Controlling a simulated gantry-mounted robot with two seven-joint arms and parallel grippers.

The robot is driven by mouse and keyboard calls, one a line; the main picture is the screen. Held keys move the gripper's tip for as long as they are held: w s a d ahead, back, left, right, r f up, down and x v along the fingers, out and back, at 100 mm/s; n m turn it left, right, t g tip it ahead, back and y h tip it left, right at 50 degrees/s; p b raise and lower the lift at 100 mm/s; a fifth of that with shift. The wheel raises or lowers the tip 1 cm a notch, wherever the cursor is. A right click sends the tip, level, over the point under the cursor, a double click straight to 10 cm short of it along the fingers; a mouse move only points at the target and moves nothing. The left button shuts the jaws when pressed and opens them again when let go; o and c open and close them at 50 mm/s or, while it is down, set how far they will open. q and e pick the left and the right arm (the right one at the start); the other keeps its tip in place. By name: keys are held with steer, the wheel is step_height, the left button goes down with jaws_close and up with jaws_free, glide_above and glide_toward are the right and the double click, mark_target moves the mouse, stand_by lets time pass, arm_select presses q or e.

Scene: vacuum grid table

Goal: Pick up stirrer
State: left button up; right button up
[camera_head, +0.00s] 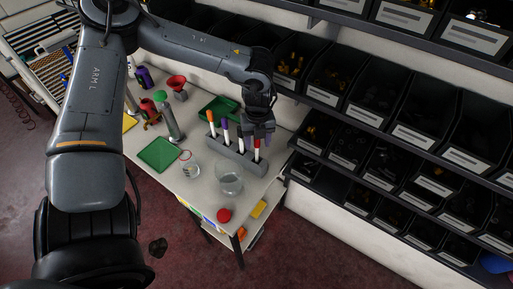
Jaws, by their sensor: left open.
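I cannot pick out a stirrer for certain. A grey holder (233,158) on the white table (200,213) holds several upright sticks: one with an orange top (211,118), one purple-topped (225,126), one orange-red and white (239,131), and a red-topped one (257,145) at the right end. My left gripper (258,138) is open, pointing down over the right end of the holder, at the top of the red-topped stick. Whether the fingers are around it cannot be told. My right gripper is not in view.
Left of the holder are green trays (160,154), a grey cylinder (170,121) and a red funnel (177,83). A glass beaker (229,185), a small glass (191,170) and a red lid (224,215) stand in front. Shelves of black bins (375,93) rise close on the right.

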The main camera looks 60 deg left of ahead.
mark_target(257, 154)
arm_select(q)
steer(key=shift+a+f, duration=0.1)
steer(key=shift+f, duration=0.45)
steer(key=shift+a+f, duration=0.1)
steer(key=shift+f, duration=0.65)
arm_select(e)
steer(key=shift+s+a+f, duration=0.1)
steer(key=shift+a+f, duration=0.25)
arm_select(q)
steer(key=shift+c, duration=1.1)
jaws_close()
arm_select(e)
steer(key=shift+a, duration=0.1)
arm_select(q)
steer(key=shift+r, duration=0.2)
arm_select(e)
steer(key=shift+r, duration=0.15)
